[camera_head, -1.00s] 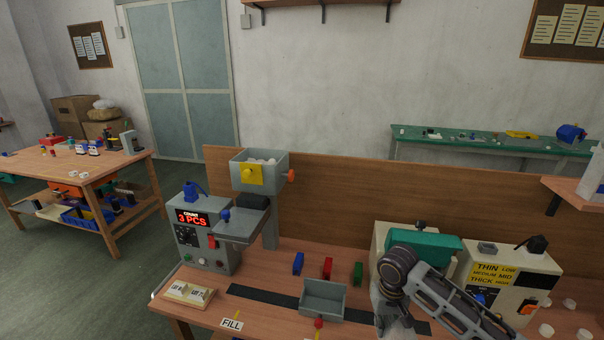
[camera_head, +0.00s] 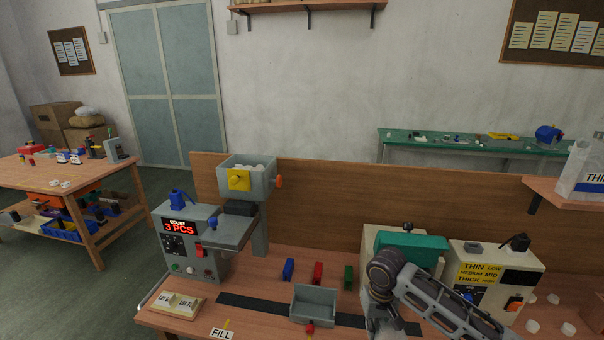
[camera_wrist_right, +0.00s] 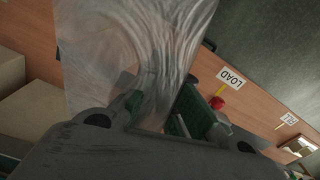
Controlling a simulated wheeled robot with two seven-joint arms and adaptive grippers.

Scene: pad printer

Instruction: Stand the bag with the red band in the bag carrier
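My right gripper (camera_head: 383,326) is over the right part of the bench, its fingers mostly hidden below the arm in the head view. In the right wrist view, a clear plastic bag (camera_wrist_right: 135,45) is gathered between the fingers (camera_wrist_right: 160,112), which look closed on it. No red band shows on the visible part of the bag. A grey open-topped box (camera_head: 314,305) with a red knob sits on the black rail left of the gripper; it looks like the bag carrier and appears empty. My left gripper is not in view.
Blue, red and green clips (camera_head: 318,272) stand behind the rail (camera_head: 262,309). The counting machine (camera_head: 193,245) is at left, the sealer with green top (camera_head: 412,247) and thickness box (camera_head: 490,280) at right. FILL (camera_head: 222,334) and LOAD (camera_wrist_right: 231,78) labels mark the bench.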

